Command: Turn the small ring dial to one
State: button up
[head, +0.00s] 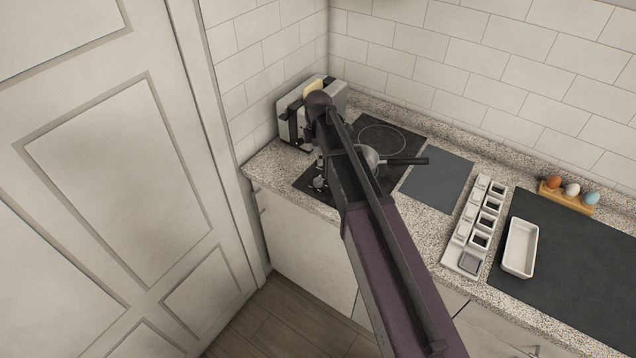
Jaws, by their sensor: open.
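The black cooktop (306,178) lies on the counter in the corner, with a ring marking at its back right. Small silvery round parts (320,183) show at its front left, close to my arm. They look like dials, but they are too small to tell which is the small ring dial or how it is set. My arm reaches over the cooktop from the lower right and covers part of it. My gripper cannot be made out; the arm hides that place.
A toaster (294,121) with bread stands behind the cooktop by the wall. A pan (407,161) sits on the cooktop, its handle pointing right. To the right are a grey mat (436,181), a row of small containers (463,233), a white dish (520,247) and an egg holder (567,199).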

aim_at(318, 178)
jog(key=shift+f+b, duration=5.35)
jog(key=shift+f, duration=0.35)
grip_shut()
